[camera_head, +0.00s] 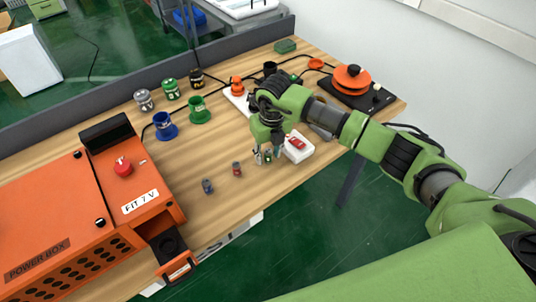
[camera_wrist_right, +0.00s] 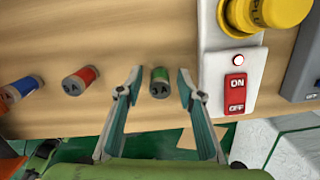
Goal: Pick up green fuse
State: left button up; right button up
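The green fuse (camera_wrist_right: 160,83) stands on the wooden table, marked 3A, in the right wrist view. My right gripper (camera_wrist_right: 160,88) is open, with one finger on each side of the green fuse; I see gaps between the fuse and both fingers. In the head view my right gripper (camera_head: 265,156) is low over the table's front edge, and the green fuse is mostly hidden by it. My left gripper is not in view.
A red fuse (camera_wrist_right: 80,80) and a blue fuse (camera_wrist_right: 22,91) stand left of the green one. A white switch box (camera_wrist_right: 235,85) is close on the right. An orange power box (camera_head: 90,200) takes up the table's left end. The table edge is near.

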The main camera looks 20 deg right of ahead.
jog(key=c, duration=0.8)
grip_shut()
jog(key=shift+r, duration=0.1)
